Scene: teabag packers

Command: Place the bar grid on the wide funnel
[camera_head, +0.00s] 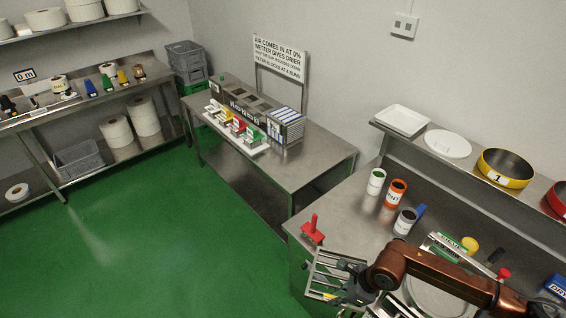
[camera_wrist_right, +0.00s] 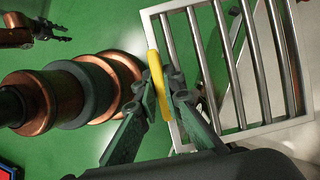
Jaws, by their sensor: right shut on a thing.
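The bar grid (camera_head: 328,264) is a flat metal frame with parallel bars and a yellow edge piece. My right gripper (camera_head: 352,287) holds it in the air at the near left corner of the right-hand table. In the right wrist view the jaws (camera_wrist_right: 160,92) are closed on the yellow piece of the grid (camera_wrist_right: 232,60). A round metal thing (camera_head: 440,300) lies partly under my right arm; I cannot tell whether it is the wide funnel. My left gripper (camera_wrist_right: 58,31) shows small at the top left of the wrist view, its fingers apart and empty.
The right-hand table bears a red-handled thing (camera_head: 312,230), a white pot (camera_head: 376,181), an orange pot (camera_head: 395,193) and a dark-topped pot (camera_head: 405,222). A shelf behind holds a yellow pan (camera_head: 505,168). Green floor (camera_head: 170,235) is clear to the left.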

